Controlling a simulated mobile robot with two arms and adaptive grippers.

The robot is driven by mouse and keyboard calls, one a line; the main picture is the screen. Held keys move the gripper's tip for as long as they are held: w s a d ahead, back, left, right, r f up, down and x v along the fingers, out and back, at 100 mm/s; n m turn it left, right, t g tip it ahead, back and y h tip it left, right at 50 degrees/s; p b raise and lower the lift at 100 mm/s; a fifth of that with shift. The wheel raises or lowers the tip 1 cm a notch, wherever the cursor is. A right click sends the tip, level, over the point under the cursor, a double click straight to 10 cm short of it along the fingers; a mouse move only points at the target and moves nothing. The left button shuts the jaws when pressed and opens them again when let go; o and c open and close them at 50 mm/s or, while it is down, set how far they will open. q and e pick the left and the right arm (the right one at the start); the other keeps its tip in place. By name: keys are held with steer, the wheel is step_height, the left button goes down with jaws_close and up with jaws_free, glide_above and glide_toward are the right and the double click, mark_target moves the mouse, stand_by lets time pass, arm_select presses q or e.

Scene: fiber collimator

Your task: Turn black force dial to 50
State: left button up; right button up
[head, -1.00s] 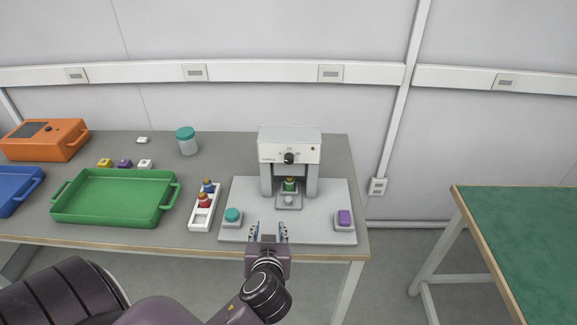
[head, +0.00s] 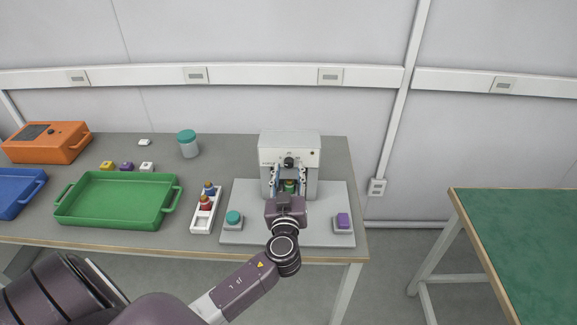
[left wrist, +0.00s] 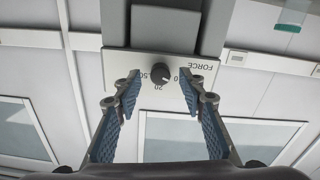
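The black force dial (head: 289,161) is on the front of the white press head (head: 301,144). In the left wrist view, upside down, the dial (left wrist: 160,74) shows beside a FORCE label and printed numbers including 0, 20 and 50; I cannot tell its setting. My left gripper (head: 289,175) is open and empty in front of the press. In the wrist view its blue-padded fingertips (left wrist: 158,84) stand on either side of the dial, apart from it. A green-topped piece (head: 290,186) sits under the press, partly hidden by the gripper. My right gripper is not in view.
The press base holds a teal button (head: 233,217) at left and a purple button (head: 343,220) at right. A white rack (head: 204,213) with small bottles stands left of it, then a green tray (head: 116,203). A teal-lidded jar (head: 188,145) stands behind.

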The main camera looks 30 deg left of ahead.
arm_select(q)
steer(key=shift+w+a, duration=0.3)
steer(key=shift+w, duration=0.1)
jaws_close()
